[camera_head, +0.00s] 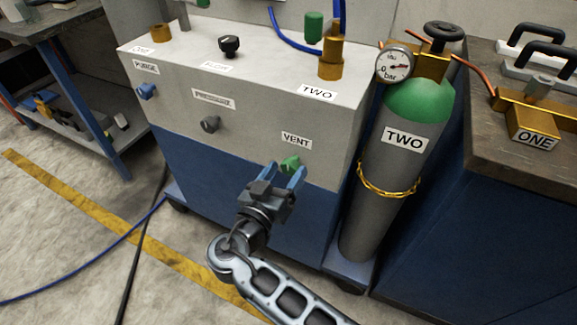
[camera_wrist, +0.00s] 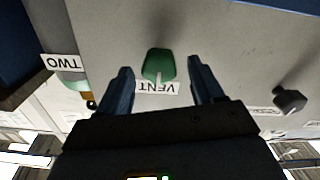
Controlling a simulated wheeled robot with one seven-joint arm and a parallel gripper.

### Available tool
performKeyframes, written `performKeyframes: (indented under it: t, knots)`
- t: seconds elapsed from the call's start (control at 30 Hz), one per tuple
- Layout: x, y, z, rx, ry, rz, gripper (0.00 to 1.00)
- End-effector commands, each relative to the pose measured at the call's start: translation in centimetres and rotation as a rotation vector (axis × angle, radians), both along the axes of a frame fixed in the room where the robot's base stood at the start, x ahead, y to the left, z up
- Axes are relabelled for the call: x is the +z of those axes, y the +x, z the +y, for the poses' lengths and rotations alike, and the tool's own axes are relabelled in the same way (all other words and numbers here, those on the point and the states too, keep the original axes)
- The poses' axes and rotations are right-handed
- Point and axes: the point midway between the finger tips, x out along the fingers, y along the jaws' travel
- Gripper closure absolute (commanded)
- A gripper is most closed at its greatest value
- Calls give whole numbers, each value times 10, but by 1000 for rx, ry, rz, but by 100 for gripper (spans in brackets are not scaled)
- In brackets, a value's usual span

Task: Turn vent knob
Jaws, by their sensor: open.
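The green vent knob (camera_head: 290,164) is on the front face of the grey and blue cabinet, just under the VENT label (camera_head: 296,140). My gripper (camera_head: 285,172) is in front of it with its blue fingers on either side of the knob in the head view. In the wrist view the knob (camera_wrist: 159,66) sits between the two open fingers (camera_wrist: 160,78), with a clear gap on each side. I cannot tell how far the fingertips are from the panel. The VENT label (camera_wrist: 157,88) appears upside down there and is partly covered by the knob.
A blue purge knob (camera_head: 147,91) and a dark knob (camera_head: 210,124) are further left on the cabinet (camera_head: 180,70). A grey cylinder labelled TWO (camera_head: 390,165), with a gold chain, stands close to the right. A workbench (camera_head: 510,180) is beyond it. Hoses lie on the floor at left.

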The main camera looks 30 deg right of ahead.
Motion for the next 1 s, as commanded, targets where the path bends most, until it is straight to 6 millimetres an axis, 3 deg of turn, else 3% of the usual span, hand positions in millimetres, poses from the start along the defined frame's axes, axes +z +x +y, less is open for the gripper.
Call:
performKeyframes:
  t: [0.2, 0.5, 1.0]
  knots:
    - [0, 12, -16, 0, -1, 1, 33]
    - [0, 13, -19, 1, 0, 2, 33]
    - [0, 13, -18, 1, 0, 2, 80]
